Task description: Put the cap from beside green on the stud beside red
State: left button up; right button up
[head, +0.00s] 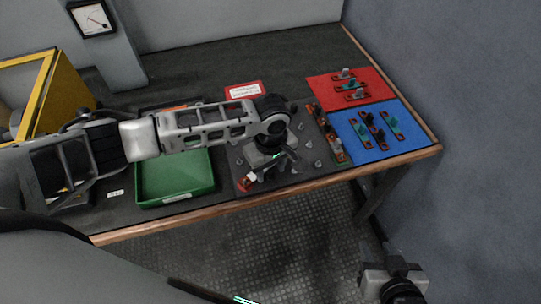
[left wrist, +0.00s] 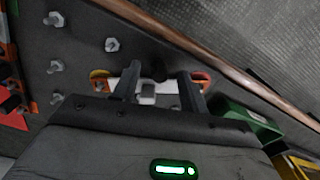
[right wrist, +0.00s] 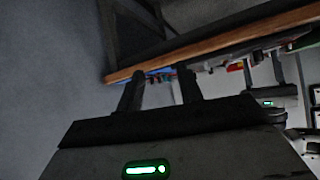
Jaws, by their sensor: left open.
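My left gripper (head: 268,158) is low over the front of the dark studded board (head: 305,176), fingers apart. In the left wrist view its open fingers (left wrist: 160,88) straddle the white middle of a small bar. The bar (left wrist: 200,77) has an orange right end and a yellow piece at its left; a grey nut-like piece shows between the fingers. In the head view a red-and-white piece (head: 247,181) lies by that gripper. Bare studs (left wrist: 113,45) stand on the board. I cannot tell which cap or stud the task names. My right gripper (right wrist: 160,88) is open and empty.
A red mat (head: 318,88) and a blue mat (head: 405,145) at the right hold several components. A row of parts (head: 328,132) lines the board's right edge. A green tray (head: 176,180) is empty at left. My right gripper is off the table's front right.

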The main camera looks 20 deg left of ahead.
pick_arm(q)
jog(key=shift+r, duration=0.8)
notch_tip(320, 180, up, 14)
jog(key=shift+r+p, duration=0.2)
jog(key=shift+p, duration=0.25)
pick_arm(e)
jog(key=shift+s+d+f, duration=0.2)
jog(key=shift+d+f, duration=0.1)
jog(key=shift+f, duration=0.25)
pick_arm(q)
jog(key=s+d+f+m+t+h, duration=0.3)
jog(key=d+f+m+t+h, duration=0.3)
jog(key=f, duration=0.5)
jog(key=s+a+f+m+t+y, duration=0.3)
jog(key=s+a+f+m, duration=0.3)
jog(key=s+a, duration=0.3)
jog(key=shift+s+a+t, duration=0.15)
jog(key=shift+s+t, duration=0.3)
jog(key=shift+t, duration=0.05)
pick_arm(e)
jog(key=shift+w+r, duration=0.1)
jog(key=shift+r, duration=0.05)
pick_arm(q)
jog(key=shift+f, duration=0.1)
